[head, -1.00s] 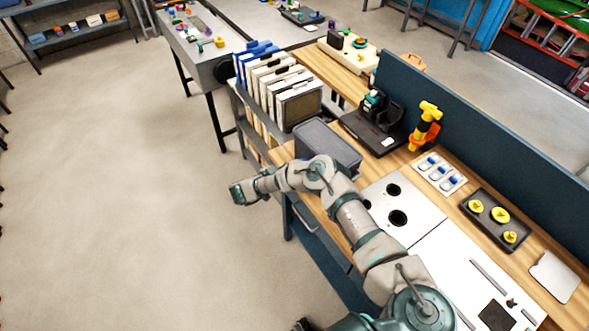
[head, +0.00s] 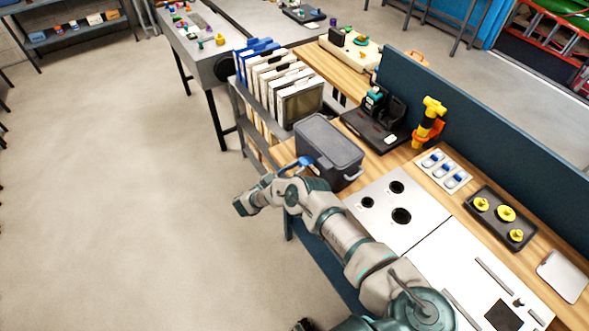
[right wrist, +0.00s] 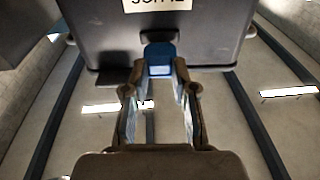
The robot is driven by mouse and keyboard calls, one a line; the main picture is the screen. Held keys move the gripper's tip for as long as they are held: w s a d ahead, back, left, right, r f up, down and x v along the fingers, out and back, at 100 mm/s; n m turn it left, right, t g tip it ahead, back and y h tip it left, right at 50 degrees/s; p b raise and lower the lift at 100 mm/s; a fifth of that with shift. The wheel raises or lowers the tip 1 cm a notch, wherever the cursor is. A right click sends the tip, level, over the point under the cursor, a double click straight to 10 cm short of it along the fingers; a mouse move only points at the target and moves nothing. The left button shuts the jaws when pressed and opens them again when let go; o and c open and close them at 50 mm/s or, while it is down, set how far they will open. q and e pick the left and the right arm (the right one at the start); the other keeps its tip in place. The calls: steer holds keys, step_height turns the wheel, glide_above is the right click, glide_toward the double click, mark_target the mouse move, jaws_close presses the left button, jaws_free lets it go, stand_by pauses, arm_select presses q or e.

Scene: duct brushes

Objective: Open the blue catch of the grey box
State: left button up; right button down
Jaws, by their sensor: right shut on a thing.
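The grey box (head: 335,155) has a dark lid and a side handle and stands on the wooden bench, in the middle of the head view. Its blue catch (head: 305,160) shows at the side facing my arm. In the right wrist view the box front (right wrist: 200,45) fills the top, with a white label, and the blue catch (right wrist: 160,68) hangs below it. My right gripper (right wrist: 162,82) is shut on the blue catch, one finger on each side. In the head view my wrist partly hides the fingers. My left gripper is not in view.
Upright folders (head: 265,75) and a framed panel (head: 301,101) stand behind the box. A black stand (head: 378,128) and a yellow tool (head: 430,117) are to its right. A plate with dark holes (head: 390,230) lies in front. The floor at left is clear.

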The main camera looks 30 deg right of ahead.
steer(key=shift+s+f, duration=0.1)
steer(key=shift+f, duration=0.2)
steer(key=c, duration=1.2)
jaws_free()
steer(key=shift+o, duration=1.4)
steer(key=shift+d, duration=0.2)
steer(key=shift+r, duration=0.2)
